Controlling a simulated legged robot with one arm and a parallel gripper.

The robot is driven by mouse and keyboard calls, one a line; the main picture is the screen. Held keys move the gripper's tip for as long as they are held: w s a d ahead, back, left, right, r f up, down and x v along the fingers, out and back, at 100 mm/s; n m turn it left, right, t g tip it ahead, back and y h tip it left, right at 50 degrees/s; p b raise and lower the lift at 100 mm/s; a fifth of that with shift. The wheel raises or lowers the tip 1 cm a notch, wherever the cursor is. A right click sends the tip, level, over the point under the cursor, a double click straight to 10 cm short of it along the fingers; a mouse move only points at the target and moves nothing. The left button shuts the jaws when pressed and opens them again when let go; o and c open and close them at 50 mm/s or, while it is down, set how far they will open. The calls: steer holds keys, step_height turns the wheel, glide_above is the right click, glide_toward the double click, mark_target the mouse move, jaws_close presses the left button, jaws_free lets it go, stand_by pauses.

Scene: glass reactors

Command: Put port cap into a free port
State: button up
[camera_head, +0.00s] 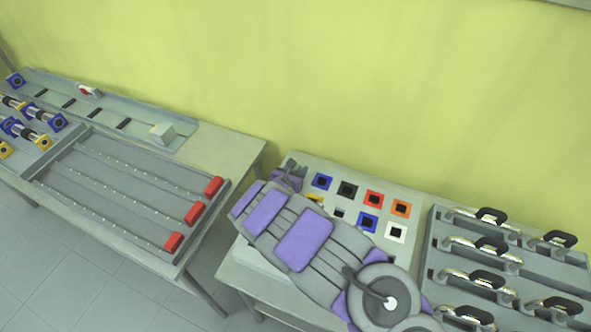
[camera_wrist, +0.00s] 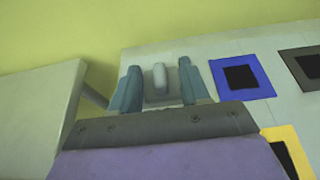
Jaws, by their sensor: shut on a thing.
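My gripper (camera_head: 290,168) is at the back left corner of the port panel (camera_head: 322,169). In the wrist view its two blue-grey fingers (camera_wrist: 160,82) stand on either side of a light grey piece with a raised knob, which looks like the port cap (camera_wrist: 160,76). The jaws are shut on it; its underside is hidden. The panel has square ports with dark centres: blue (camera_head: 322,181), black (camera_head: 347,190), red (camera_head: 373,199), orange (camera_head: 401,208), another blue (camera_head: 368,223), white (camera_head: 396,232) and a partly hidden yellow (camera_head: 315,198). The blue port (camera_wrist: 241,77) is right of my gripper in the wrist view.
A rack of metal pieces with black handles (camera_head: 490,247) stands right of the panel. A left table (camera_head: 225,155) holds a tray with red blocks (camera_head: 194,212), a pale block (camera_head: 162,132) and a red-and-white piece (camera_head: 88,91). A yellow-green wall is behind.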

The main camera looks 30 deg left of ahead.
steer(key=shift+f, duration=0.3)
stand_by(0.6)
steer(key=o, duration=1.1)
steer(key=shift+s+d, duration=0.1)
steer(key=shift+o, duration=0.2)
steer(key=shift+s, duration=0.1)
steer(key=shift+s, duration=0.15)
steer(key=p+v, duration=0.3)
steer(key=v, duration=1.2)
steer(key=shift+s+d+r, duration=0.1)
steer(key=shift+s+r, duration=0.05)
steer(key=shift+r, duration=0.1)
steer(key=shift+s+r, duration=0.2)
steer(key=shift+s, duration=0.45)
steer(key=shift+p, duration=0.3)
step_height(320, 180, up, 8)
steer(key=p, duration=0.6)
